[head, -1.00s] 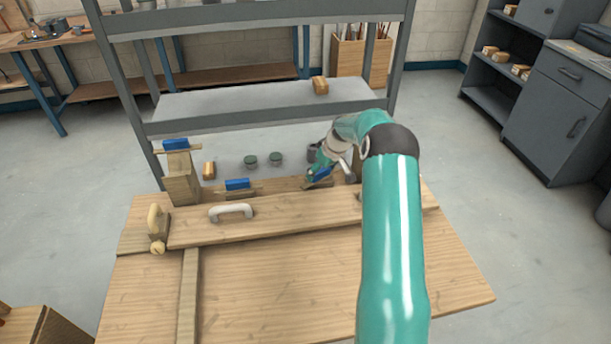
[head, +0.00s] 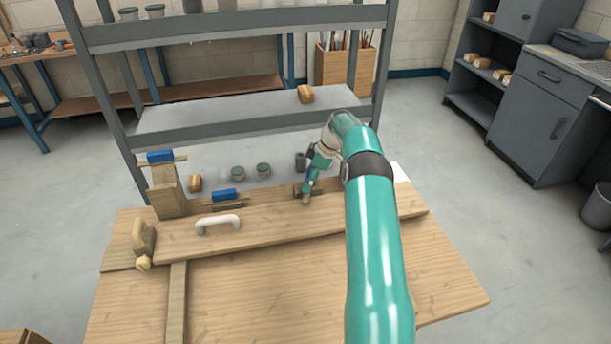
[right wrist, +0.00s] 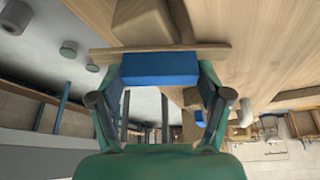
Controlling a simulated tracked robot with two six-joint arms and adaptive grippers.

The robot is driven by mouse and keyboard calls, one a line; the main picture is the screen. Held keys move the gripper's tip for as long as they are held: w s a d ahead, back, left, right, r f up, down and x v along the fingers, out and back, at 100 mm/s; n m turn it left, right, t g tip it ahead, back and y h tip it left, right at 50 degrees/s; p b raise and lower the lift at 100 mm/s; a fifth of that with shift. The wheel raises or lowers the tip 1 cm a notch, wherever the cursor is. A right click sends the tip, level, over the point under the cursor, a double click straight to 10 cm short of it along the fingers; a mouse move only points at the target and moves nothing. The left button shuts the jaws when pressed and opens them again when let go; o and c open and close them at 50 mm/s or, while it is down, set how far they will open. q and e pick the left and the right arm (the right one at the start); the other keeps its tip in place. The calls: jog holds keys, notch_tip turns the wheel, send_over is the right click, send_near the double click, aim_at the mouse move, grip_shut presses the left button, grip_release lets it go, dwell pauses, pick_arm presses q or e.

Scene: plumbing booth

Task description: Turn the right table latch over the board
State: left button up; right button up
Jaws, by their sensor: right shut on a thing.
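The board (head: 270,233) lies along the table's back with a white handle (head: 218,222). My right gripper (head: 308,178) is at its back edge, right of the handle. In the right wrist view it is shut on the blue grip (right wrist: 160,70) of the right table latch, whose thin wooden bar (right wrist: 105,54) shows behind the grip. The bar runs from the floor side across toward the board's wood. In the head view fingers partly hide this latch. Another blue-gripped latch (head: 224,196) lies along the back edge, left of it. My left gripper is not in view.
A wooden post (head: 168,192) with a blue-topped bar stands at the back left. A wooden knob piece (head: 143,238) sits at the board's left end. A grey shelf rack (head: 240,128) stands close behind. The front tabletop (head: 270,295) is clear.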

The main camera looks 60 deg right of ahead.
dwell(0.3)
jog(key=o, duration=1.7)
jog(key=shift+c, duration=0.2)
jog(key=v, duration=1.1)
jog(key=shift+s+r, duration=0.3)
jog(key=shift+r, duration=0.05)
jog(key=shift+d, duration=0.1)
